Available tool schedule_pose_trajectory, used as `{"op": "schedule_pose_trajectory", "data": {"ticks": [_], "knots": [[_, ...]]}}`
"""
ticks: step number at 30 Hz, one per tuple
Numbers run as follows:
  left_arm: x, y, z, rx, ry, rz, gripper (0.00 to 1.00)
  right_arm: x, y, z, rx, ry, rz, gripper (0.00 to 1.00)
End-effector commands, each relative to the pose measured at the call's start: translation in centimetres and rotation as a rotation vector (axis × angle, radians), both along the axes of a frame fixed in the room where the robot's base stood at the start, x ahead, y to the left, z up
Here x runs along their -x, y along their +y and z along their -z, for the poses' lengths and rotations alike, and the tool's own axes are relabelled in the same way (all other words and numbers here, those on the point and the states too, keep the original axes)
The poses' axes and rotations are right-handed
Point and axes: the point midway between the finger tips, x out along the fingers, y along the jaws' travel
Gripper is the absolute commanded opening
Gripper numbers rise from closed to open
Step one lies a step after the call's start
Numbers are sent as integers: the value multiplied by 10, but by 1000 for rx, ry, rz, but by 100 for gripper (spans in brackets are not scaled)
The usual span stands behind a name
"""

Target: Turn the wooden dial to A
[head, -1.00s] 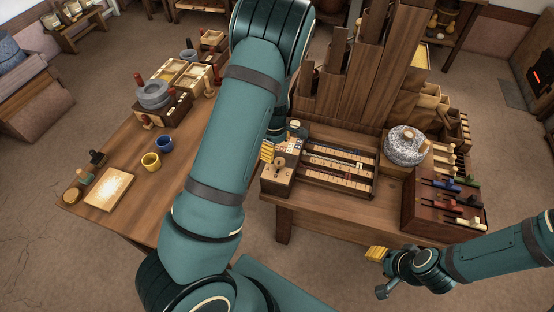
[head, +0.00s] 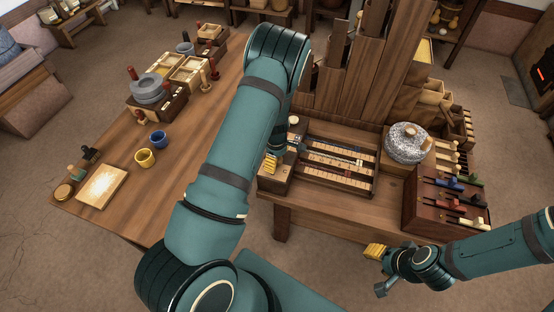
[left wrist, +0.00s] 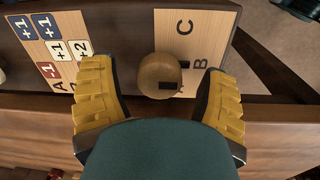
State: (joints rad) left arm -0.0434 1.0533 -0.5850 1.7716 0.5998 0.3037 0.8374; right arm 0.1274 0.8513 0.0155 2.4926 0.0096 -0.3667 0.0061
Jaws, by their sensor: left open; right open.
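The wooden dial (left wrist: 158,75) is a round knob on a pale plate (left wrist: 166,28) lettered C, B and A. In the left wrist view it sits between the yellow fingers of my open left gripper (left wrist: 154,70), with gaps on both sides. Dark marks show on its lower right and at its right edge beside B; which letter it points to is unclear. The A is partly hidden by the knob. In the head view my left gripper (head: 270,164) is over the box (head: 272,183) and hides the dial. My right gripper (head: 375,251) is open and empty, off the table's front edge.
Beside the dial is a rack of sliding rods (head: 335,165). A stone quern (head: 407,144) and a lever box (head: 447,200) stand to the right. The left table holds cups and a board (head: 102,187).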

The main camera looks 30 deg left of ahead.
Motion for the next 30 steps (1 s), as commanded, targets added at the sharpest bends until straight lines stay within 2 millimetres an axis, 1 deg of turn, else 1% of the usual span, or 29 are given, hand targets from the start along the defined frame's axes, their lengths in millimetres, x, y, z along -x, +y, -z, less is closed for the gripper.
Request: {"op": "schedule_pose_trajectory", "data": {"ticks": [9,10,11,12,14,15,16,25,30], "knots": [[0,0,2,0,0,0,75,0,0,0,0,0,0,47],[0,0,2,0,0,0,69,0,0,0,0,0,0,47],[0,0,2,0,0,0,58,0,0,0,0,0,0,47],[0,0,2,0,0,0,44,0,0,0,0,0,0,47],[0,0,2,0,0,0,23,0,0,0,0,0,0,47],[0,0,2,0,0,0,9,0,0,0,0,0,0,47],[0,0,2,0,0,0,5,0,0,0,0,0,0,47],[0,0,3,1,0,22,4,0,0,1,0,0,0,47],[0,0,3,2,1,93,4,1,0,4,0,2,-2,47]]}}
